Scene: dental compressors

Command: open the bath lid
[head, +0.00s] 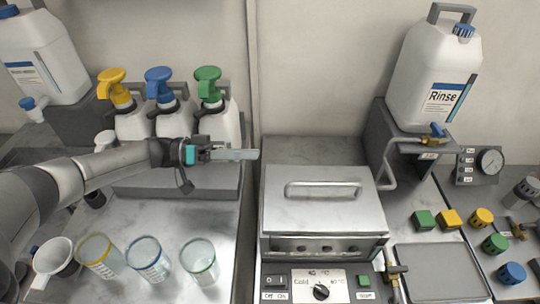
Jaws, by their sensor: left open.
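The bath (325,246) is a metal box in the middle of the head view, with a control panel at its front. Its grey lid (322,213) lies flat and closed on top, with a long bar handle (323,189) across its far part. My left gripper (246,155) reaches in from the left and points right, above and to the left of the lid's far left corner. It is open, with nothing seen between its fingers and apart from the lid and handle. My right gripper is not in view.
Pump bottles with yellow, blue and green heads (208,88) stand on a grey block behind my left arm. Several cups (198,262) stand front left. A Rinse jug (435,75) on a stand with a tap (433,133) is right of the bath. An empty tray (436,270) lies front right.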

